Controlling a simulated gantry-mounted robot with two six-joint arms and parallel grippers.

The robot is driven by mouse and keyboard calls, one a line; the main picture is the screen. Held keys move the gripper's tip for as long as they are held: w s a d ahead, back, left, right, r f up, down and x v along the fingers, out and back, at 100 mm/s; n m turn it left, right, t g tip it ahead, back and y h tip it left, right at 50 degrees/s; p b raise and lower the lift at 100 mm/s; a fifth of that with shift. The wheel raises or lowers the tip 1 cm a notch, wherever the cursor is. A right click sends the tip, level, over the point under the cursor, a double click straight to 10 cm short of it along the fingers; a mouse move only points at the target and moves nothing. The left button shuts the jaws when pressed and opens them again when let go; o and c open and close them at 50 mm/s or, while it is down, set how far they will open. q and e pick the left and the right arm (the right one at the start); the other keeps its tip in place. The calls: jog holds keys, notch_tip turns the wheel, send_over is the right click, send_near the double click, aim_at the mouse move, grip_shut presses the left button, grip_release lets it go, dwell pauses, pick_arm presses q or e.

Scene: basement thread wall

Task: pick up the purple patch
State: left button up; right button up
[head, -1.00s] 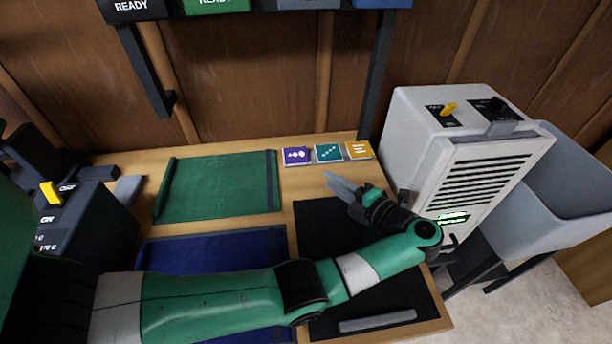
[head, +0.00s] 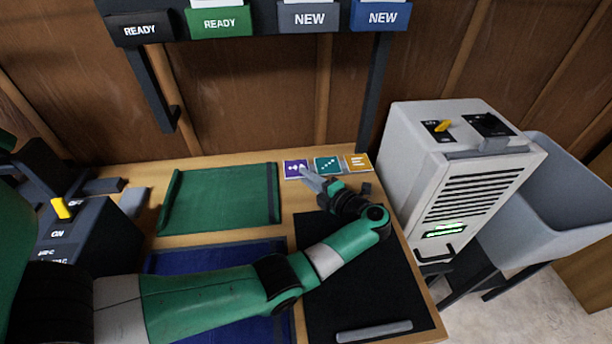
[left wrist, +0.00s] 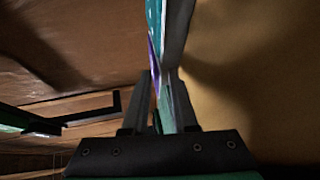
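The purple patch (head: 294,168) with white marks is the left one of a row of three small square patches at the back of the bench. My left gripper (head: 309,178) is at its front right edge, fingers pointing at it and covering its lower right corner. In the left wrist view, the two fingers (left wrist: 157,88) stand apart with a gap between them. A thin purple sliver (left wrist: 153,66) shows edge-on beyond that gap. I cannot tell whether the fingers touch the patch. My right gripper is not in view.
A teal patch (head: 327,165) and an orange patch (head: 357,162) lie close to the right. A green mat (head: 222,198) lies to the left, with a blue mat (head: 215,258) and black mat (head: 365,275) in front. A white vented machine (head: 465,185) stands at right.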

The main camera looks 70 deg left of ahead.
pick_arm(q)
jog(key=shift+c, duration=0.3)
grip_shut()
jog(key=shift+f, duration=0.1)
notch_tip(320, 180, up, 3)
jog(key=p, duration=0.2)
jog(key=shift+p, duration=0.35)
jog(key=shift+f, duration=0.2)
jog(key=r+b+v, duration=0.1)
jog(key=r+v, duration=0.1)
jog(key=v, duration=1.2)
jog(key=shift+d, duration=0.2)
